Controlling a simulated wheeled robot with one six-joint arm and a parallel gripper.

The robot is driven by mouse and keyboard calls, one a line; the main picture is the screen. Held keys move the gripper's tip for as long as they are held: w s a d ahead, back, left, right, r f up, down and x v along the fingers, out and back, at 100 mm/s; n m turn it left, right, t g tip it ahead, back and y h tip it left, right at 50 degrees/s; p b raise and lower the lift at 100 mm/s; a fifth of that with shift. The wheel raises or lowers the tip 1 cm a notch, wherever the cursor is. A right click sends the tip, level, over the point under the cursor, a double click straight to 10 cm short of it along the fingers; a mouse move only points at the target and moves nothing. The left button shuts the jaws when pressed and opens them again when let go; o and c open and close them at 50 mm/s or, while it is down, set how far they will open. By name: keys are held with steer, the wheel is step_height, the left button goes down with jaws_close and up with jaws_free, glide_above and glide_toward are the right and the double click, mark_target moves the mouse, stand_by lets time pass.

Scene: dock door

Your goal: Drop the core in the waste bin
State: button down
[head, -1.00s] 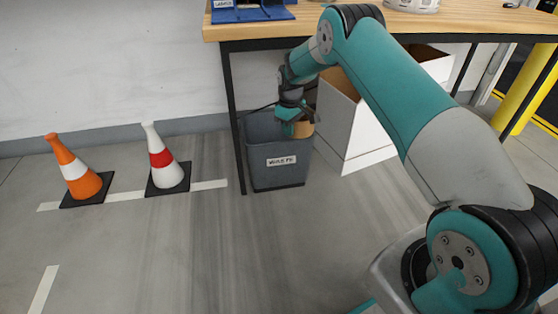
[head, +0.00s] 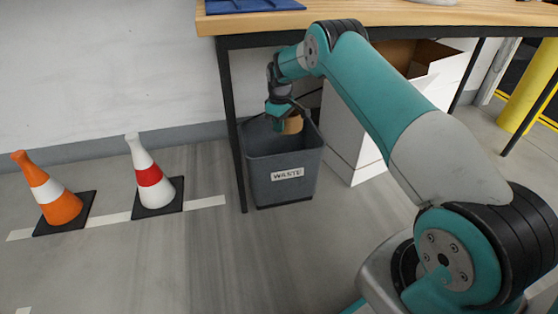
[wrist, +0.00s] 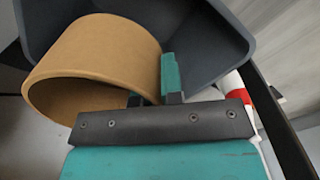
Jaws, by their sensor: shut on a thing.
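The core is a tan cardboard ring, seen large in the wrist view (wrist: 95,55) and small in the head view (head: 293,125). My gripper (head: 281,117) is shut on the core's wall, with one finger showing against it in the wrist view (wrist: 168,80). The grey waste bin (head: 283,190), labelled WASTE, stands on the floor under the table. The gripper and core are at the bin's mouth, near its back rim in the head view. In the wrist view the dark bin (wrist: 205,45) lies beyond the core. How far the core is below the rim I cannot tell.
A wooden table (head: 420,17) with dark legs stands above the bin, one leg (head: 236,150) just left of it. A white box (head: 350,135) stands right of the bin. An orange cone (head: 52,195) and a white-and-red cone (head: 149,178) stand left. The floor in front is clear.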

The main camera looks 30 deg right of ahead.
step_height(320, 180, down, 6)
steer(key=w+b, duration=0.1)
steer(key=b, duration=0.4)
steer(key=shift+b, duration=0.3)
steer(key=c, duration=1.2)
jaws_free()
steer(key=shift+a, duration=0.1)
steer(key=shift+r, duration=0.1)
